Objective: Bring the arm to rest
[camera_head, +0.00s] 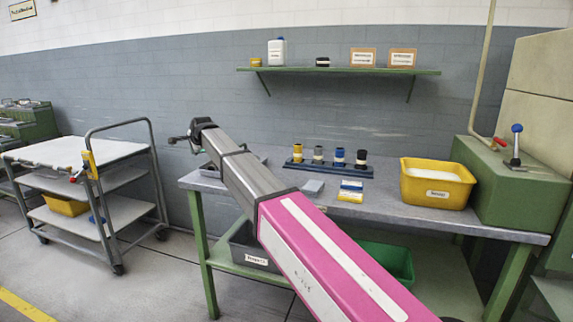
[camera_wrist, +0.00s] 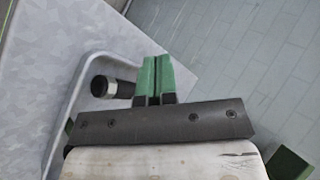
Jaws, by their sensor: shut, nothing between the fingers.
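My arm (camera_head: 330,265), with pink and grey links, stretches from the lower right up to the left in the head view. My gripper (camera_head: 182,139) is at its far end, above the left end of the workbench (camera_head: 450,228). In the wrist view my gripper (camera_wrist: 151,62) has its two green fingers together and nothing between them. A black cylinder with a metal ring (camera_wrist: 112,87) lies in a grey tray (camera_wrist: 75,75) to the left of the fingers, apart from them. Part of the tray is hidden behind my gripper.
A rack of several bottles (camera_head: 328,168), a yellow bin (camera_head: 436,184) and a green machine with a lever (camera_head: 505,195) stand on the bench. A shelf (camera_head: 340,71) hangs above. A trolley (camera_head: 110,195) stands left, with open floor between it and the bench.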

